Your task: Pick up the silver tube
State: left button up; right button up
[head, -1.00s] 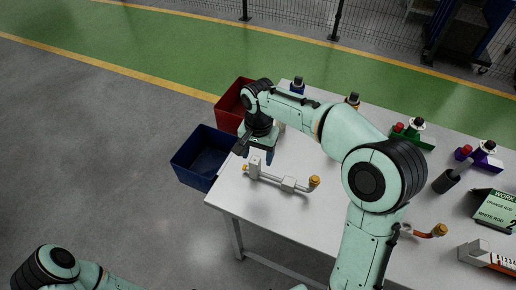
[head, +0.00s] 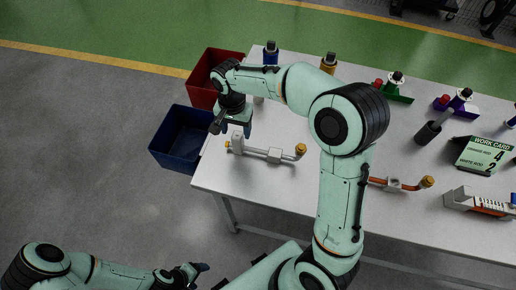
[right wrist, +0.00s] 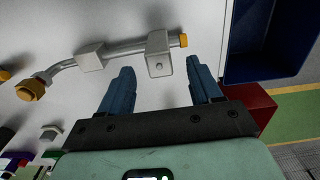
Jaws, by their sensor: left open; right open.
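The silver tube (head: 256,151) lies on the white table near its left front corner, with blocky grey fittings and brass-coloured ends. It also shows in the right wrist view (right wrist: 124,47), running across the upper left, bent at its left end. My right gripper (right wrist: 162,82) is open and empty; its blue fingers point at the tube's block fitting (right wrist: 159,54), apart from it in the picture. In the head view my right gripper (head: 234,129) hangs over the tube's left end. My left gripper (head: 199,272) is open and empty at the bottom, away from the table.
A blue bin (head: 181,140) and a red bin (head: 207,76) stand beside the table's left edge. A copper-coloured tube (head: 413,185) lies partly behind my right arm. A work card (head: 483,154) and coloured holders stand at the right and back. Table front left is clear.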

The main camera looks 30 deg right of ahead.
aim_at(237, 135)
notch_tip(237, 135, down, 4)
jog(key=shift+r, duration=0.1)
grip_shut()
jog(key=shift+r, duration=0.1)
